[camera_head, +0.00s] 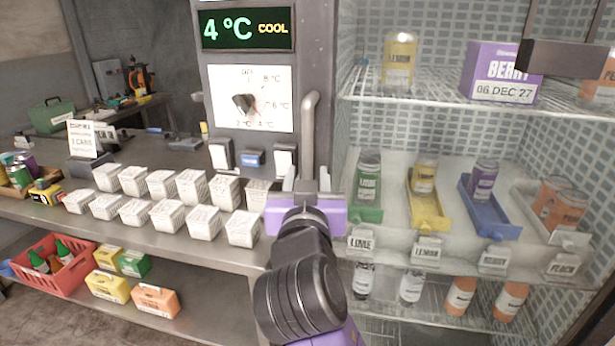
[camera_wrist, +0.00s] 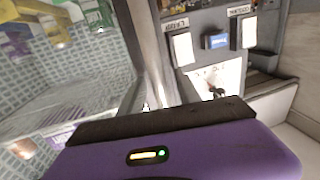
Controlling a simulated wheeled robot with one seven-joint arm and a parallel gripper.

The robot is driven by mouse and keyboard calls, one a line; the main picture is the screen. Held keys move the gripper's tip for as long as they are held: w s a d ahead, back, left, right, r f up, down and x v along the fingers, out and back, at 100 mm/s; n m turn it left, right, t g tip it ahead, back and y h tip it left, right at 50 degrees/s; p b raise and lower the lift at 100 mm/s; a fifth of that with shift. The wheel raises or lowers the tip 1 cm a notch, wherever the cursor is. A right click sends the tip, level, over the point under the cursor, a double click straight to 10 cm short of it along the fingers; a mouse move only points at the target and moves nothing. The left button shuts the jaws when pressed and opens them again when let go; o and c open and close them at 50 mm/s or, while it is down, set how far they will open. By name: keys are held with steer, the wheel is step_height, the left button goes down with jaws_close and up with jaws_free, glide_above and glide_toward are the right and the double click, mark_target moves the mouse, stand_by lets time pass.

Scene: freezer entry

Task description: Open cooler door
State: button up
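The cooler (camera_head: 450,180) fills the right of the head view, with shelves of cans and bottles visible, apparently through clear glass. A vertical grey tubular handle (camera_head: 309,135) stands at its left edge and curves toward the post at the top. My gripper (camera_head: 307,184), with a purple body, is at the handle's lower part. Its two fingertips are apart, one on either side of the handle in the picture. Contact with the handle cannot be made out. In the wrist view the purple body and dark bar cover the lower part and hide most of the fingers.
A control panel (camera_head: 250,98) with a dial sits left of the handle, under a display (camera_head: 246,29) reading 4 °C COOL. A metal counter (camera_head: 150,232) holds several white cartons. A red crate (camera_head: 55,268) stands on the lower shelf. A dark bar (camera_head: 565,58) shows at upper right.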

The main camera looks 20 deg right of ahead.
jaws_close()
stand_by(1.3)
